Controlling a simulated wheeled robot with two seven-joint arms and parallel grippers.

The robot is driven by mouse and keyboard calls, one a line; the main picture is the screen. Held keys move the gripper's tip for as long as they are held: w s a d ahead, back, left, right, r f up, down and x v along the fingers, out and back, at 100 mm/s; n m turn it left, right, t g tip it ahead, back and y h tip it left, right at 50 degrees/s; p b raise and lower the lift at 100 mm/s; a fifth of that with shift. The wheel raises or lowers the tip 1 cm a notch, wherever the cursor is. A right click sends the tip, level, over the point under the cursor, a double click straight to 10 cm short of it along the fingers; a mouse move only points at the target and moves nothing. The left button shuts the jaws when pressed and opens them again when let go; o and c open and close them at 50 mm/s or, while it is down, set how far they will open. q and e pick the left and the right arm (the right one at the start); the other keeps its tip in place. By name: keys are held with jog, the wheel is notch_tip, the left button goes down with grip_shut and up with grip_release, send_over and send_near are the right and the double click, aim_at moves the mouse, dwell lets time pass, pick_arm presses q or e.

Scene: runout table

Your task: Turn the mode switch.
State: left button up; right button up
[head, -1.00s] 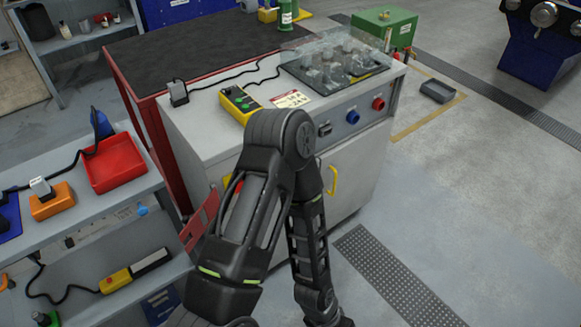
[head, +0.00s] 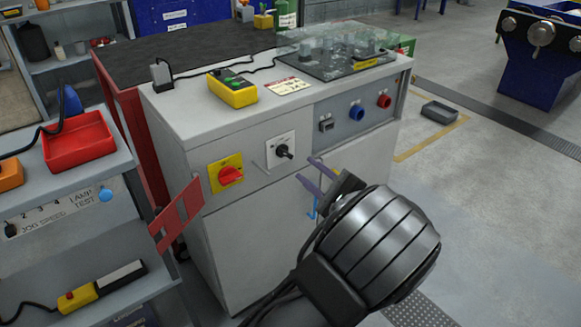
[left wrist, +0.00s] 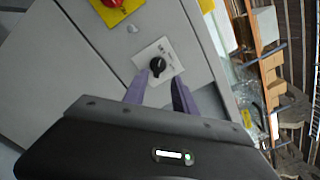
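The switch on the cabinet front is a black knob (head: 284,152) on a white plate. In the left wrist view the same black knob (left wrist: 157,65) lies just beyond my fingertips, roughly between them. My left gripper (head: 306,169) has purple fingers, spread open and pointing at the panel. It is a little right of and below the knob in the head view, and appears apart from it. The open, empty fingers also show in the left wrist view (left wrist: 160,77). My right gripper is not in view.
A red rotary switch (head: 230,175) on a yellow plate sits left of the knob. Blue (head: 356,112) and red (head: 384,101) buttons are up to the right. A yellow pendant box (head: 232,90) and clear cover (head: 340,50) are on the cabinet top. A red tray (head: 77,142) stands left.

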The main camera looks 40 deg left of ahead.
aim_at(287, 155)
pick_arm(q)
jog(key=shift+a, duration=0.1)
jog(key=b+x, duration=0.1)
jog(key=x, duration=0.6)
jog(key=shift+w+a+f, duration=0.1)
jog(key=shift+a, duration=0.25)
jog(key=shift+c, duration=0.5)
grip_shut()
